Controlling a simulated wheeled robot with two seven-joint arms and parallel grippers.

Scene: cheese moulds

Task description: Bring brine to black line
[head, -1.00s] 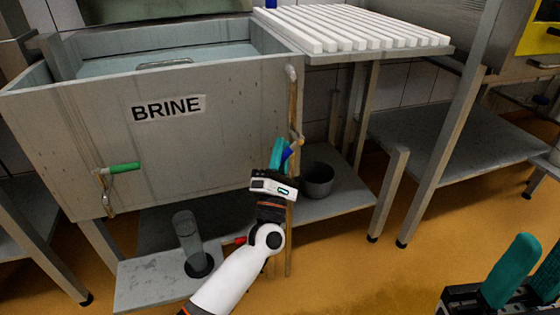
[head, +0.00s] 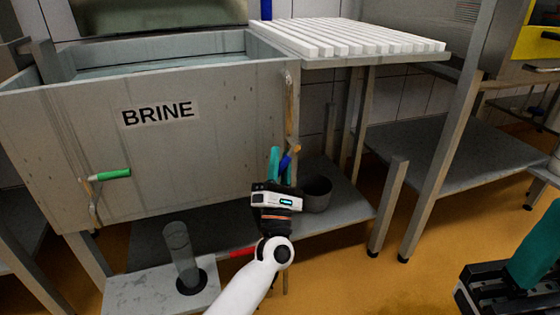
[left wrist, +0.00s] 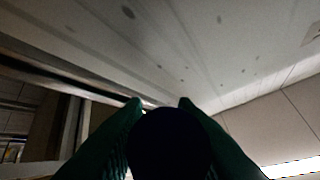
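The grey brine tank (head: 60,150) bears a "BRINE" label (head: 160,114). My left gripper (head: 281,152) is at that handle, fingers pointing up. In the left wrist view, a dark round end (left wrist: 168,145) lies between its fingers; I cannot tell whether they press on it. My right gripper (head: 530,255) is partly cut off at the lower right. I cannot make out a black line.
A dark pot (head: 316,192) stands on the lower shelf right behind my left gripper. A red piece (head: 238,252) shows beside my left arm. A white slatted rack (head: 350,40) is at the upper right. Table legs (head: 387,210) stand right of the pot, and the orange floor is open in front.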

